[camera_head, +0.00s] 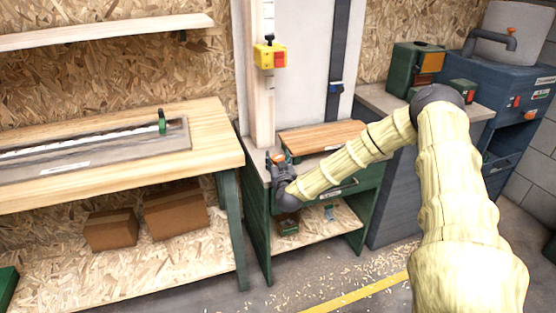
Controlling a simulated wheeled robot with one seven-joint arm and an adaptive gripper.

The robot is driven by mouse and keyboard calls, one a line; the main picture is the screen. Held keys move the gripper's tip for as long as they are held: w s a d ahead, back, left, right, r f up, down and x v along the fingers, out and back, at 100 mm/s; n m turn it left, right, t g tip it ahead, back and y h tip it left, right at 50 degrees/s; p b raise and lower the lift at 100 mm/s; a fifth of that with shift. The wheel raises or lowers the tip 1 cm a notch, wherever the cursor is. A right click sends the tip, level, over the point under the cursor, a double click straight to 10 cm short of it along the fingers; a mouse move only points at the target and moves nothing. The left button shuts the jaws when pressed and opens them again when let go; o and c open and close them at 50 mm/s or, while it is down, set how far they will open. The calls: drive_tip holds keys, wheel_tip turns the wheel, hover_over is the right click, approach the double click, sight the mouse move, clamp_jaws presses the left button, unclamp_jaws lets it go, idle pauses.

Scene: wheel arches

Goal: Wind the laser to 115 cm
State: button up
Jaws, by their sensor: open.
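A yellow box with a red front (270,55), which may be the laser, sits on a pale wooden post (258,100). A narrow pale strip (268,16) runs up the post above the box; any scale marks are too small to read. My gripper (275,161) is at the foot of the post, above the front left of the green bench. It is open. A small orange knob (279,158) shows at its fingertips; I cannot tell whether it touches them or what it belongs to.
A wooden board (320,137) lies on the green bench right of my gripper. A dark vertical rail with a blue clamp (336,88) stands behind. A wooden workbench (215,150) is left; a blue machine (510,85) is right.

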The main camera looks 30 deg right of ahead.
drive_tip(key=c, duration=0.8)
drive_tip(key=shift+o, duration=0.2)
drive_tip(key=shift+a, duration=0.1)
drive_tip(key=shift+m, duration=0.3)
drive_tip(key=shift+g+h, duration=0.3)
drive_tip(key=shift+h, duration=0.4)
drive_tip(key=shift+m+g+h, duration=0.9)
drive_tip(key=shift+m+h, duration=0.3)
drive_tip(key=shift+h, duration=0.1)
